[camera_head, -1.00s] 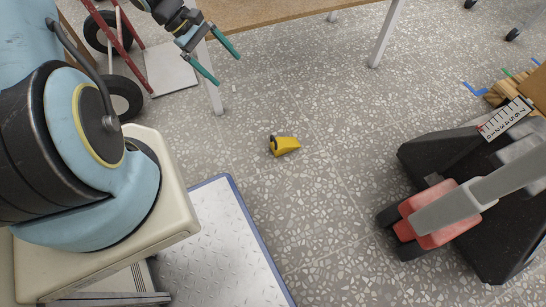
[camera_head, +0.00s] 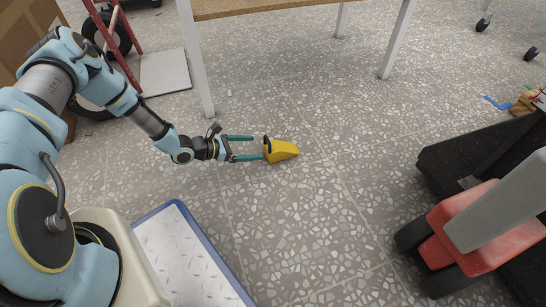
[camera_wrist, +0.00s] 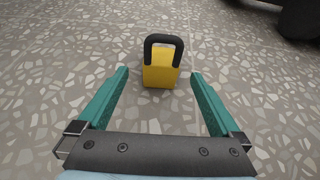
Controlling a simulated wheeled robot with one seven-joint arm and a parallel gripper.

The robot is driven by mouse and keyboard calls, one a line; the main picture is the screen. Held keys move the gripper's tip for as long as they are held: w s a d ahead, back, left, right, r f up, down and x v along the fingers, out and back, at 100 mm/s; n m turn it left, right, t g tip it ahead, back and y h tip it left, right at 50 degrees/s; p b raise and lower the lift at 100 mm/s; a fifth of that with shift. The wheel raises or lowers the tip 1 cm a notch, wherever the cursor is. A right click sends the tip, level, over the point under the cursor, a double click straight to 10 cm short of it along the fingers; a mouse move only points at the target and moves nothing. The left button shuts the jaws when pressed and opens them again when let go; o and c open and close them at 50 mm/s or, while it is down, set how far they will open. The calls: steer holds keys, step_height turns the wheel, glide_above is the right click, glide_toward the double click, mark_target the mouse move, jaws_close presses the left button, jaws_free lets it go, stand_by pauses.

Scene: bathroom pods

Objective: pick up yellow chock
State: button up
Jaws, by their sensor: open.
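The yellow chock (camera_head: 282,151) lies on the speckled floor in the middle of the head view. It is wedge-shaped with a black handle on the end that faces my gripper. My gripper (camera_head: 250,148) is low near the floor, just left of the chock, with its green fingers pointing at it. In the wrist view the chock (camera_wrist: 161,68) is straight ahead, slightly beyond the tips of my open gripper (camera_wrist: 158,75) and lined up between the two fingers. Nothing is held.
A red and black wheeled machine (camera_head: 470,235) stands at the right. A table (camera_head: 270,8) with white legs is behind. A blue-edged metal plate (camera_head: 185,255) lies at lower left, and a red hand truck (camera_head: 113,40) stands at upper left. The floor around the chock is clear.

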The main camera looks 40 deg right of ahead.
mark_target(276, 147)
steer(key=b+x, duration=0.2)
steer(key=x, duration=0.3)
steer(key=shift+s+d+f, duration=0.1)
steer(key=shift+d+f, duration=0.05)
steer(key=shift+f, duration=0.05)
steer(key=b+x, duration=0.3)
steer(key=x, duration=0.1)
steer(key=shift+s+f, duration=0.1)
steer(key=shift+s+d+b, duration=0.1)
steer(key=shift+d+b, duration=0.25)
jaws_close()
